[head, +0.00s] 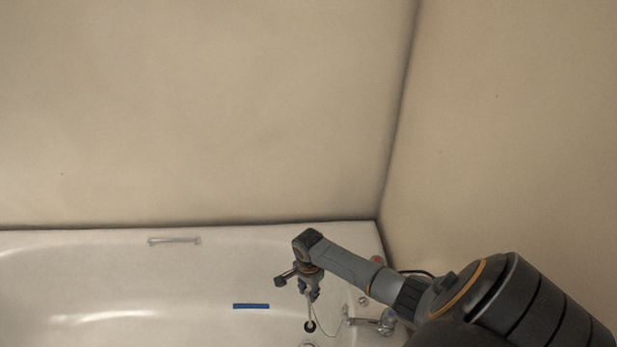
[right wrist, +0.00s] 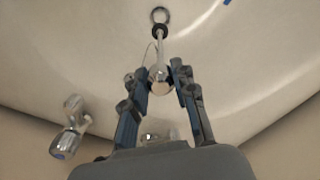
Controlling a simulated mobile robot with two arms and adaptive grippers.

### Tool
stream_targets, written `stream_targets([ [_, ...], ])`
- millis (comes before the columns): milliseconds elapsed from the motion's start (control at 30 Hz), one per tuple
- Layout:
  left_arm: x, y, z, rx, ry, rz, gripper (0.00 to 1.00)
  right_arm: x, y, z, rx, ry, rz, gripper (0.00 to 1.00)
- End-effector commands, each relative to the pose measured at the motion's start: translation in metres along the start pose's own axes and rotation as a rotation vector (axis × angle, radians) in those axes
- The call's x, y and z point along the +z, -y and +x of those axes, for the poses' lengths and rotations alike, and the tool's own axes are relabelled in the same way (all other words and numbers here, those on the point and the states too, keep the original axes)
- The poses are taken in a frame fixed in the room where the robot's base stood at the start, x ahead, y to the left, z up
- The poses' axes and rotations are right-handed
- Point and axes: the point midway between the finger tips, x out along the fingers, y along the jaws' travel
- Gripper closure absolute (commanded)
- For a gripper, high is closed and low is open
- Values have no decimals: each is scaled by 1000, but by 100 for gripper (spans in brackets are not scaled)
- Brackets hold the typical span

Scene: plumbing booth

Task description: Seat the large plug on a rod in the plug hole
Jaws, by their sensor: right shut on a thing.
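My right gripper (head: 312,296) is over the tap end of the bathtub, pointing down. It is shut on the upper end of the plug's pale rod, and its fingers also show in the right wrist view (right wrist: 160,74). A round shiny knob (right wrist: 159,80) sits between the fingers. The black plug (head: 310,327) hangs at the rod's lower end and also shows in the right wrist view (right wrist: 160,30). The plug hole's metal ring (right wrist: 160,14) appears just beyond the plug, at the lower edge of the head view (head: 307,345). The plug looks apart from the ring. My left gripper is not in view.
The white bathtub (head: 100,285) has a grab handle (head: 174,241) on its far side. A blue strip (head: 251,306) lies in it, left of the plug. Chrome taps (head: 383,322) stand at the right end. A thin chain (head: 345,319) runs near them. Walls close the back and right.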

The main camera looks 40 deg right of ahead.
Motion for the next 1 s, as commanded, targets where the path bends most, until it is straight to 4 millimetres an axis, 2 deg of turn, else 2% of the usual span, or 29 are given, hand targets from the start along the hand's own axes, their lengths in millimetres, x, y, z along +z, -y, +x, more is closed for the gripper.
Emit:
stream_targets([
  [100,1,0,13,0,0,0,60,0,0,18,0,1,2,100],
  [1000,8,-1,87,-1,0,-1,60,1,1,127,0,1,0,100],
])
